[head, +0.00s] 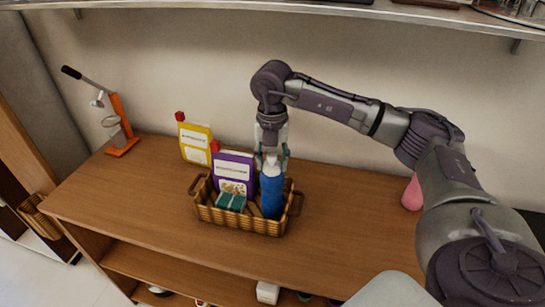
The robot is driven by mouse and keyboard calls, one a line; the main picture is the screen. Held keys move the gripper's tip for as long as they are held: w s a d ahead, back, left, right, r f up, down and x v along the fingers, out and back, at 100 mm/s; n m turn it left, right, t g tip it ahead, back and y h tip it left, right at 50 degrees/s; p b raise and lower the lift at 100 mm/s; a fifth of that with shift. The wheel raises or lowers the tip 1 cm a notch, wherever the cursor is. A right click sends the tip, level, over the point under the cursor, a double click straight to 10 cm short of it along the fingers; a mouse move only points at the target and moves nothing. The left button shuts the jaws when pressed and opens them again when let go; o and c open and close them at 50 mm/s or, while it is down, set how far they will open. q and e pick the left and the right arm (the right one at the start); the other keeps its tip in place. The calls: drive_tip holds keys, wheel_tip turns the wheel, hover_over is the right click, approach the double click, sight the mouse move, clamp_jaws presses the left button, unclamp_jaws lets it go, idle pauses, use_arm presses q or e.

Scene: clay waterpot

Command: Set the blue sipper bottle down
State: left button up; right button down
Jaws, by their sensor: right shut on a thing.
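The blue sipper bottle (271,192) stands upright at the right end of a wicker basket (240,219), its lower part inside the basket. My right gripper (270,160) points down from above and is shut on the upper part of the blue sipper bottle. Whether the bottle's base touches the basket floor is hidden by the basket's front wall. My left gripper is not in view.
A purple box (234,170) and a green item (231,201) are in the basket, left of the bottle. A yellow box (195,143) stands behind. An orange press (121,127) is at the left; a pink object (412,194) is right. The wooden top (345,235) is clear right of the basket.

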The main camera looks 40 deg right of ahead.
drive_tip(key=shift+w+d+f, duration=0.1)
drive_tip(key=shift+w+d, duration=0.05)
drive_tip(key=shift+f, duration=0.3)
drive_tip(key=c, duration=0.5)
unclamp_jaws()
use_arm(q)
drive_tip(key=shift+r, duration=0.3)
use_arm(e)
drive_tip(key=shift+r, duration=0.3)
wheel_tip(320, 180, up, 6)
drive_tip(key=shift+r+b, duration=0.1)
drive_tip(key=shift+b, duration=0.8)
drive_tip(key=shift+r, duration=0.55)
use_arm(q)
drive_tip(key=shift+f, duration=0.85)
